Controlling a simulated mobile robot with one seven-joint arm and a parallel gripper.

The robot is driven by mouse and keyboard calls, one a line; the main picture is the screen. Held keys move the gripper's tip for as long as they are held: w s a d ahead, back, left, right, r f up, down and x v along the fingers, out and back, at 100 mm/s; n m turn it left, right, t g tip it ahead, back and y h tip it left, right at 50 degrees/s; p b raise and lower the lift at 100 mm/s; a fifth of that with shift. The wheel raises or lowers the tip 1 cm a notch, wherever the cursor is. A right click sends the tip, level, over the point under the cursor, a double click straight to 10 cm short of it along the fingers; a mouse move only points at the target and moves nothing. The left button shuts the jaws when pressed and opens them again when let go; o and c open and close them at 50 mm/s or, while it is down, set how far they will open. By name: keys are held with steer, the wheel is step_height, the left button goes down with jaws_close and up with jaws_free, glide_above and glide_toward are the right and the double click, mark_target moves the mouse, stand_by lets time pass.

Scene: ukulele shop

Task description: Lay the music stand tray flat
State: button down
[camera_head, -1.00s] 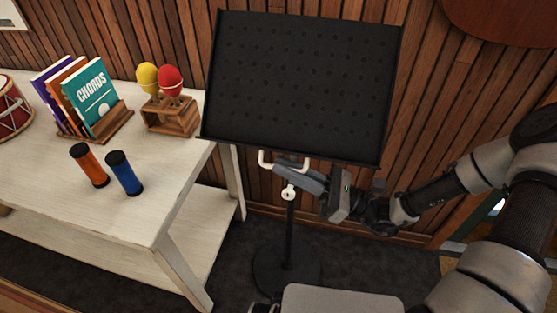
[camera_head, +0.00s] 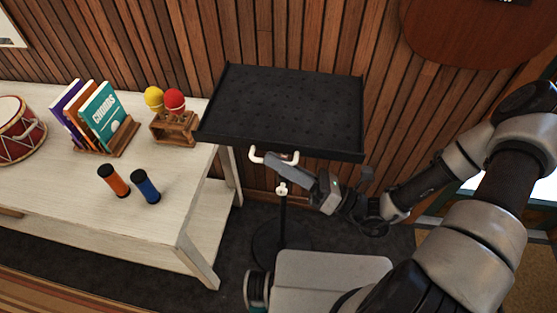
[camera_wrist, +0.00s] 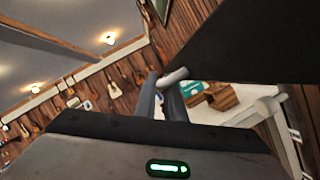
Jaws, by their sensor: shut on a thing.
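The black music stand tray (camera_head: 285,108) tilts back at a shallow angle, with its perforated face up and its front lip toward me. It sits on a dark pole (camera_head: 283,213) with a round base. A cream handle (camera_head: 272,157) sticks out below the front lip. My gripper (camera_head: 273,161) is shut on this handle, just under the tray. In the wrist view, the fingers (camera_wrist: 166,95) close around the light handle bar (camera_wrist: 173,77), and the tray's dark underside (camera_wrist: 250,45) fills the upper right.
A whitewashed table (camera_head: 70,205) stands close on the left. It holds an orange shaker (camera_head: 113,181), a blue shaker (camera_head: 146,186), books (camera_head: 103,115), maracas in a wooden holder (camera_head: 175,127) and a drum (camera_head: 17,130). A slatted wall (camera_head: 310,45) is behind the tray.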

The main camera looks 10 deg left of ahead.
steer(key=shift+w+r+p, duration=0.2)
steer(key=shift+r+p, duration=0.4)
steer(key=shift+r, duration=0.6)
steer(key=c, duration=2.1)
jaws_free()
steer(key=shift+d+f, duration=0.25)
steer(key=b+v, duration=0.3)
steer(key=v, duration=1.4)
steer(key=shift+r, duration=0.15)
